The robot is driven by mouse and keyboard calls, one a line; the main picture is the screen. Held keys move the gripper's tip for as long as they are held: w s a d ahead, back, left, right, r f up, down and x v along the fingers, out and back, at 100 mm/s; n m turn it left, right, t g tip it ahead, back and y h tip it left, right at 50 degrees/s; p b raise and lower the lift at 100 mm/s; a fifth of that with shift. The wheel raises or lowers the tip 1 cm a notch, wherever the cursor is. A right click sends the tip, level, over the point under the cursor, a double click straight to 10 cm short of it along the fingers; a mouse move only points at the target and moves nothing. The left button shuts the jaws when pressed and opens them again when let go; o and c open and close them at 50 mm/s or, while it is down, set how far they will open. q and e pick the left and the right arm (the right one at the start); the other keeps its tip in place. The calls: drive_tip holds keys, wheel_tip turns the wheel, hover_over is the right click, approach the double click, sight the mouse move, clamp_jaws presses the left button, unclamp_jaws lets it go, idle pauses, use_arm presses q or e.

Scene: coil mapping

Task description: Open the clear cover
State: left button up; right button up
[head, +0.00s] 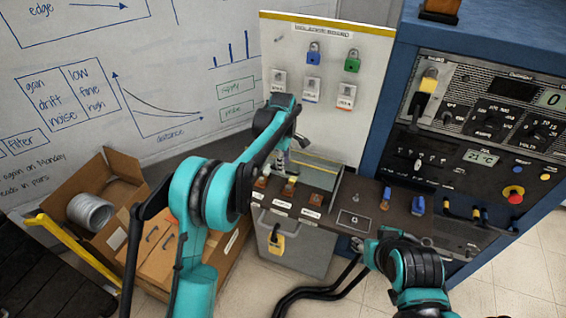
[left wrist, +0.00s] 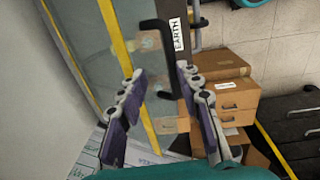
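The clear cover (head: 322,171) is a see-through panel with a yellow edge at the back of the grey cabinet's top, behind my left arm in the head view. In the left wrist view the cover (left wrist: 118,62) shows with yellow strips and a black C-shaped handle (left wrist: 174,55). My left gripper (head: 290,142) is over the cover. In the left wrist view its two fingers (left wrist: 160,73) are spread apart, with the handle ahead and between them; I see no grip on it. My right gripper (head: 364,246) is low at the cabinet's front right; its fingers are too small to read.
Orange-brown terminals (head: 289,187) sit along the cabinet's front. A padlock board (head: 383,85) stands behind, with a blue instrument rack (head: 385,125) on the right. Cardboard boxes (head: 125,175) and a wire coil (head: 90,212) lie left.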

use_arm(q)
drive_tip(key=shift+d, duration=0.1)
idle(0.3)
wheel_tip(320, 180, up, 12)
drive_tip(key=shift+s+a, duration=0.2)
drive_tip(key=shift+s, duration=0.2)
